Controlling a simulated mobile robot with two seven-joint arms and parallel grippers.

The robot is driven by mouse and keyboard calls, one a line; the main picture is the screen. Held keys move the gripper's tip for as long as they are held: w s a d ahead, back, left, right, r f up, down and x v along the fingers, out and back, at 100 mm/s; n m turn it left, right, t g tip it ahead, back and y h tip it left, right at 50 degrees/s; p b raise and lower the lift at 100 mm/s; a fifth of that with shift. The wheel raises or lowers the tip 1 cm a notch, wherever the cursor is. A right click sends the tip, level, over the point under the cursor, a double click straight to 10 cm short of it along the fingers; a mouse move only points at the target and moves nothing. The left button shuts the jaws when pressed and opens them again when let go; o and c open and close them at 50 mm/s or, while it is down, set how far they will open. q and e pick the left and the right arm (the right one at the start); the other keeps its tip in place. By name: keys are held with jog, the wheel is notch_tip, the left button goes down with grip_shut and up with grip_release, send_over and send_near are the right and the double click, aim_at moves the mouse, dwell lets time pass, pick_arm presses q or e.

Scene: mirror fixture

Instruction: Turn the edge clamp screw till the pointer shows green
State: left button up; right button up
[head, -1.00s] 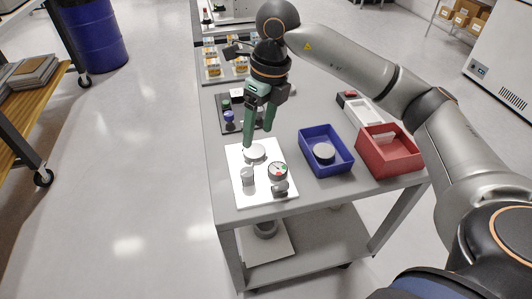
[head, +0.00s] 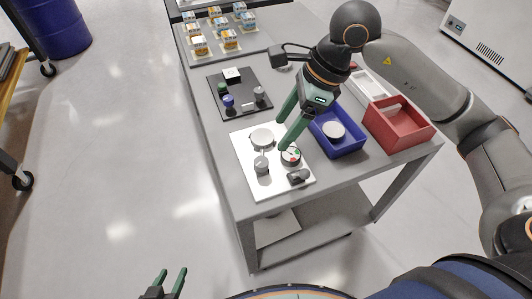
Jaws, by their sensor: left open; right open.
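A white fixture plate (head: 247,168) lies on the near end of the grey table. It carries a pale round disc (head: 261,137), an upright grey knob (head: 262,166), a dial (head: 292,156) with red and green on its face, and a dark-and-grey clamp-like part (head: 299,177). I cannot tell for sure which part is the edge clamp screw, nor read the pointer. My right gripper (head: 281,136) is open and empty, its green fingers pointing down between the disc and the dial, partly covering the dial. My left gripper (head: 171,274) is open and empty at the bottom left, away from the table.
A blue bin (head: 347,148) with a grey round piece (head: 333,130) and a red bin (head: 407,137) stand right of the plate. A dark board (head: 247,107) with small knobs lies behind it, and a tray of small boxes (head: 221,44) farther back.

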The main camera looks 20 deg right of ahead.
aim_at(261, 162)
jog(key=x, duration=1.1)
jog(key=shift+f, duration=0.15)
jog(key=shift+c, duration=0.2)
grip_shut()
